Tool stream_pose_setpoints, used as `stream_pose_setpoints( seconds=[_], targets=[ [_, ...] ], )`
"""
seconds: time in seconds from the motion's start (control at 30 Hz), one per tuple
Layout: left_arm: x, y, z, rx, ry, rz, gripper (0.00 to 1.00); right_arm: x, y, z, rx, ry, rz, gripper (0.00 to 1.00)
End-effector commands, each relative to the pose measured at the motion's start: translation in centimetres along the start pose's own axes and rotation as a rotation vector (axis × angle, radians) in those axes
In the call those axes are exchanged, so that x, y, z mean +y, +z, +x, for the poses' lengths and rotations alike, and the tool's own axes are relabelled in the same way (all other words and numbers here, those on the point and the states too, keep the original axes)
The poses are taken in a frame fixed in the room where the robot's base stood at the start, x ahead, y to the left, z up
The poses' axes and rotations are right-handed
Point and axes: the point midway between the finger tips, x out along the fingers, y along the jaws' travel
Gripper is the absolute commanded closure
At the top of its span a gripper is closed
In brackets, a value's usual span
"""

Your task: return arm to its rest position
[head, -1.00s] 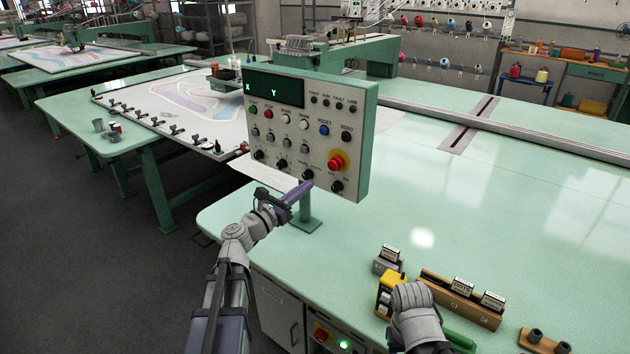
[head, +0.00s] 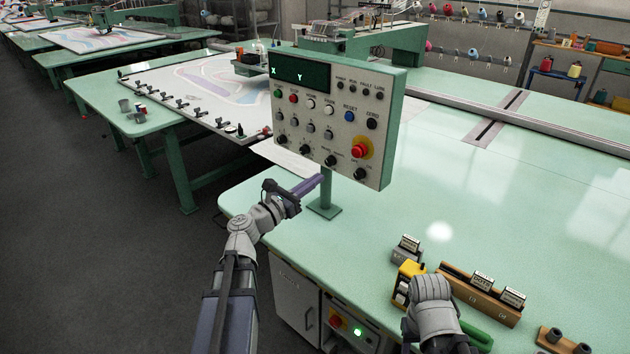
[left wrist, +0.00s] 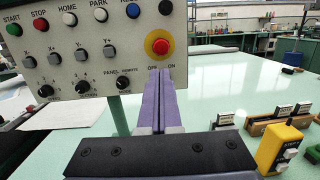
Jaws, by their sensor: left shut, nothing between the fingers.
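My left gripper (head: 322,177) has purple fingers and is shut and empty. In the head view it points up and right, just below the control panel (head: 300,112) and in front of its post (head: 325,192). In the left wrist view its two fingers (left wrist: 160,82) lie together, tips below the red stop button (left wrist: 160,46); the panel (left wrist: 85,65) fills the upper left. I cannot tell whether the tips touch the panel. My right arm (head: 432,300) bends over the table's near edge at the lower right; its finger state is unclear.
The green table (head: 500,220) is clear in the middle. A frame table (head: 165,140) stands at the left.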

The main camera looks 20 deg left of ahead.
Motion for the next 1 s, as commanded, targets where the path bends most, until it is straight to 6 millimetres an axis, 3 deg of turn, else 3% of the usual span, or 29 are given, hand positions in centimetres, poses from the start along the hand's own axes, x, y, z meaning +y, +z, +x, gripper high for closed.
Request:
stream_pose_setpoints(
  seconds=[0.17,0.27,0.37,0.47,0.57,0.7,0.8,0.9,1.0],
  targets=[
    [-0.1,0.0,0.0,0.001,-0.001,0.001,1.0,0.0,0.0,0.0,0.0,0.0,0.0,0.5],
    [-1.2,-0.5,0.4,0.021,-0.031,0.04,1.0,0.0,0.0,0.0,0.0,0.0,0.0,0.5],
    [-4.8,-2.3,1.5,0.084,-0.131,0.176,1.0,0.0,0.0,-0.1,0.0,0.0,0.0,0.5],
    [-10.6,-5.5,2.4,0.177,-0.312,0.412,1.0,0.0,0.0,-0.1,0.0,0.0,0.0,0.5],
    [-16.9,-9.4,2.1,0.26,-0.552,0.697,1.0,0.0,0.0,-0.1,0.0,0.0,0.0,0.5],
    [-24.1,-15.0,-0.5,0.325,-0.937,1.094,1.0,0.0,0.0,-0.2,0.0,0.0,0.0,0.5],
    [-27.4,-18.2,-3.4,0.334,-1.223,1.348,1.0,0.0,0.0,-0.3,0.0,0.0,0.0,0.5],
    [-29.4,-20.8,-6.8,0.315,-1.533,1.585,1.0,0.0,0.0,-0.3,0.0,0.0,0.0,0.5],
    [-30.0,-22.3,-9.8,0.28,-1.829,1.772,1.0,0.0,0.0,-0.4,0.0,0.0,0.0,0.5]
  ],
)
